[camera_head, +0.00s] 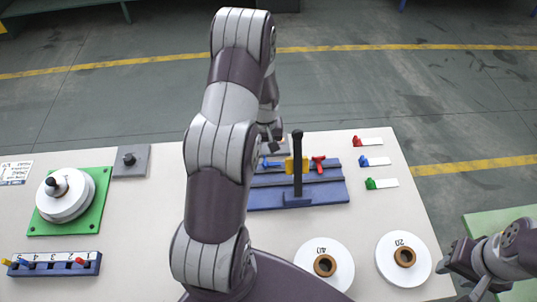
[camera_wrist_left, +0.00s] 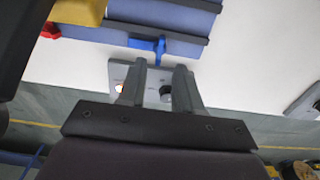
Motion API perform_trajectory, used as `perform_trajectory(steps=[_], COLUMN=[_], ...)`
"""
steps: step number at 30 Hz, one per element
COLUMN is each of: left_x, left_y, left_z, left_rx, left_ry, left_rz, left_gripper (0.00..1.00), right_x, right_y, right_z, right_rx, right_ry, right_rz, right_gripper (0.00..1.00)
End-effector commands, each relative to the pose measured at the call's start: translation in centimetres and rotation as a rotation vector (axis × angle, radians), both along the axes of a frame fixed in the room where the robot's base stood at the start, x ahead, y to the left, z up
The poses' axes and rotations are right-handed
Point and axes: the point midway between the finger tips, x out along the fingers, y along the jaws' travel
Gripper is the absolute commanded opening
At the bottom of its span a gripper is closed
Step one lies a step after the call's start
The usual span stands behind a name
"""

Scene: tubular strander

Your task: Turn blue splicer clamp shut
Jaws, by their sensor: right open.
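The splicer (camera_head: 330,190) is a blue ridged block with a yellow block (camera_head: 291,165) and a black upright lever (camera_head: 298,165). Its blue clamp (camera_head: 271,164) is left of the yellow block; its red clamp (camera_head: 318,163) is to the right. My left gripper (camera_head: 268,148) is beside the blue clamp, partly hidden by my arm. In the left wrist view my left gripper (camera_wrist_left: 159,70) has its fingers apart, with the blue clamp (camera_wrist_left: 157,47) just beyond and between the tips; contact cannot be told. My right gripper (camera_head: 462,275) is open and empty at the lower right.
White reels (camera_head: 338,256) and (camera_head: 391,272) lie at the front right. Red, blue and green tagged pieces (camera_head: 370,162) lie right of the splicer. A green plate (camera_head: 98,205) with a white reel and a blue peg rack (camera_head: 85,268) are at left.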

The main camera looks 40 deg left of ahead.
Motion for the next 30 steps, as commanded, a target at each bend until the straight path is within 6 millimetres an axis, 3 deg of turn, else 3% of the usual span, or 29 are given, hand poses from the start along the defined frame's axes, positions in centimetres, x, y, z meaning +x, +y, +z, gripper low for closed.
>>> perform_trajectory(steps=[3, 9, 20, 23, 24, 30], left_x=[-0.1, 0.0, 0.0, 0.0, 0.0, 0.0], left_y=[-0.1, 0.0, 0.0, 0.0, 0.0, 0.0], left_z=[-2.5, -5.2, -5.8, -5.8, -5.8, -5.8], left_rx=[-0.002, -0.001, 0.001, 0.0, 0.0, 0.0], left_ry=[0.004, 0.001, -0.002, -0.001, -0.001, -0.001], left_rz=[-0.001, -0.001, -0.002, -0.002, -0.002, -0.004], left_gripper=[0.34, 0.34, 0.34, 0.05, 0.0, 0.0], right_x=[0.0, 0.0, 0.0, 0.0, 0.0, 0.0], right_y=[0.0, 0.0, 0.0, 0.0, 0.0, 0.0], right_z=[1.0, 1.4, 1.4, 1.4, 1.4, 1.4], right_rx=[0.0, 0.0, 0.0, 0.0, 0.0, 0.0], right_ry=[0.0, 0.0, 0.0, 0.0, 0.0, 0.0], right_rz=[0.0, 0.0, 0.0, 0.0, 0.0, 0.0], right_gripper=[0.41, 0.41, 0.41, 0.41, 0.41, 0.41])
